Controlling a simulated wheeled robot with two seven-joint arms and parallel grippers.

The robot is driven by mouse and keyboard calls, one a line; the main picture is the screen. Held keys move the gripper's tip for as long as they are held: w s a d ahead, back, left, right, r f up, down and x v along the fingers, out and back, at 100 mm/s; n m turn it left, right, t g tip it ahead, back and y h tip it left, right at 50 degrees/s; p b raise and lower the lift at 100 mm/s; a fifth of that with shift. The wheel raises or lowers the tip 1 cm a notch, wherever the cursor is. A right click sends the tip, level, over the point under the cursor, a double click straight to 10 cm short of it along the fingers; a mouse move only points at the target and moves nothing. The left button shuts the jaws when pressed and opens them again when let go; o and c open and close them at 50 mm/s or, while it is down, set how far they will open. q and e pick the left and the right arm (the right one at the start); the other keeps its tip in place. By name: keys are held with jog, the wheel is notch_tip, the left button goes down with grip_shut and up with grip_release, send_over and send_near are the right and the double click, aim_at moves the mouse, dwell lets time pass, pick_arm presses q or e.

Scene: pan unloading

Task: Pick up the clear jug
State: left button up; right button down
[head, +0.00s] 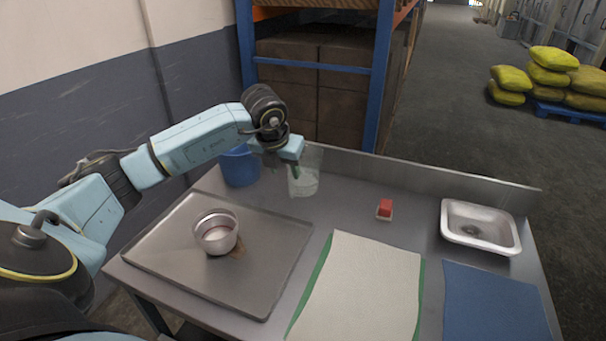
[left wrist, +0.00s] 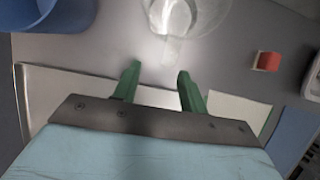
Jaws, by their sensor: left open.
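The clear jug (head: 304,181) stands at the back of the steel table, right of a blue container (head: 239,167). In the left wrist view the jug (left wrist: 187,16) is at the top, just beyond my fingertips, with part of it cut off by the frame edge. My left gripper (head: 297,170) is beside the jug in the head view and overlaps its left part. In the left wrist view its two green fingers (left wrist: 158,72) are apart with nothing between them. My right gripper is not in view.
A tray (head: 272,275) holds a metal pot (head: 216,232). A red-and-white block (head: 385,209), a pale cloth (head: 362,285), a metal basin (head: 480,226) and a blue mat (head: 495,303) lie to the right. A raised ledge (head: 430,178) runs along the table's back.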

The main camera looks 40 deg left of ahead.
aim_at(292, 181)
pick_arm(q)
jog(key=x, duration=0.7)
jog(key=shift+w+d, duration=0.25)
jog(key=shift+d, duration=0.05)
jog(key=shift+c, duration=0.3)
grip_shut()
